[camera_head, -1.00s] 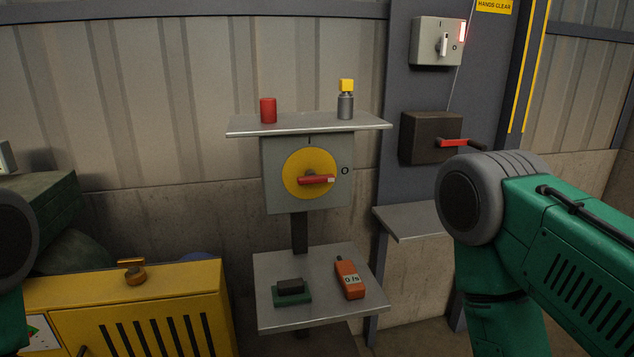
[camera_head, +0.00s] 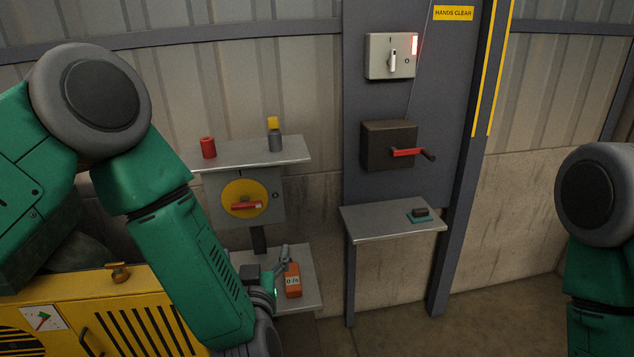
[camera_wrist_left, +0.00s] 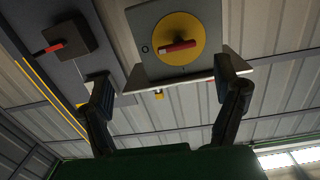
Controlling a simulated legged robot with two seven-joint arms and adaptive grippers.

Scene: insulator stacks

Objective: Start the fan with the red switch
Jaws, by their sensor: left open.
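A red rotary switch (camera_head: 245,206) lies roughly level across a yellow disc (camera_head: 231,192) on a grey box below the upper shelf. In the left wrist view, the red switch (camera_wrist_left: 178,46) shows upside down, beyond and between my spread fingers. My left gripper (camera_head: 279,262) is open and empty, below the switch and apart from it, in front of the lower shelf. It also shows in the left wrist view (camera_wrist_left: 165,80). My forearm partly hides it in the head view. My right arm shows at the right edge, but its gripper is out of view. No fan is visible.
A red-handled lever (camera_head: 407,153) sits on a dark box on the column, under a white switch box (camera_head: 378,56). A red cylinder (camera_head: 208,148) and yellow-capped bottle (camera_head: 275,142) stand on the upper shelf. An orange device (camera_head: 293,282) is near my gripper. A yellow cabinet (camera_head: 60,300) stands left.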

